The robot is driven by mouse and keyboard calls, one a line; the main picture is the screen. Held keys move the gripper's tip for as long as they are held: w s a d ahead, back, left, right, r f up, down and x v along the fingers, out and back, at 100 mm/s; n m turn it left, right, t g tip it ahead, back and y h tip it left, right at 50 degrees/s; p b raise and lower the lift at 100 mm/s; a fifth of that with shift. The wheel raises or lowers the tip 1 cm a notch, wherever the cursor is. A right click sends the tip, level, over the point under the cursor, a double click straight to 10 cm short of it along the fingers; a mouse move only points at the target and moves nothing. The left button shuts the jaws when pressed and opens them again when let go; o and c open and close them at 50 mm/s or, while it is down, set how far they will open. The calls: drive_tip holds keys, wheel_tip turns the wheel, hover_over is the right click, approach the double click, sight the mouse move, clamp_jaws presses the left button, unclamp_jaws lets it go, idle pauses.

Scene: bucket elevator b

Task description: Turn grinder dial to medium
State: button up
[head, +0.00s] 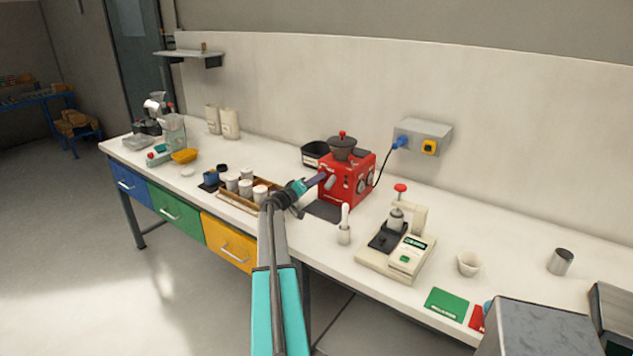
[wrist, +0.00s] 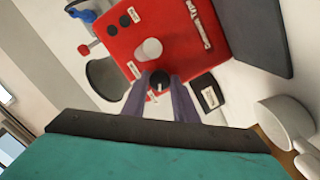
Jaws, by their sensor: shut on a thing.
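The red grinder (head: 352,192) stands on the white bench with a dark hopper (head: 342,148) on top. Its red face fills the upper middle of the wrist view (wrist: 128,36). My gripper (head: 321,180) reaches the grinder's left side. In the wrist view my gripper (wrist: 160,86) has its two purple fingers on either side of a small black dial (wrist: 160,77), shut on it. A light mark shows on the dial. Small white labels lie near it, too small to read. In the head view the dial is hidden by my gripper.
A pale cylindrical spout (wrist: 149,49) sticks out close to the dial. A wooden rack of white cups (head: 238,200) stands left of the grinder, and a white-handled tool (head: 344,228) stands in front. A scale-like device (head: 397,252) is to the right. A grey wall box (head: 422,136) is behind.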

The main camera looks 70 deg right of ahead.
drive_tip(key=shift+f+n+b, duration=0.2)
drive_tip(key=shift+n+b, duration=0.3)
drive_tip(key=shift+b, duration=0.5)
drive_tip(key=shift+s+r+n+h+b, duration=0.1)
drive_tip(key=shift+n+h+b, duration=0.3)
drive_tip(key=shift+n+b, duration=4.65)
drive_tip(key=shift+n+p, duration=0.6)
drive_tip(key=shift+n, duration=0.05)
drive_tip(key=o, duration=1.1)
drive_tip(key=shift+c, duration=0.2)
drive_tip(key=shift+a, duration=0.1)
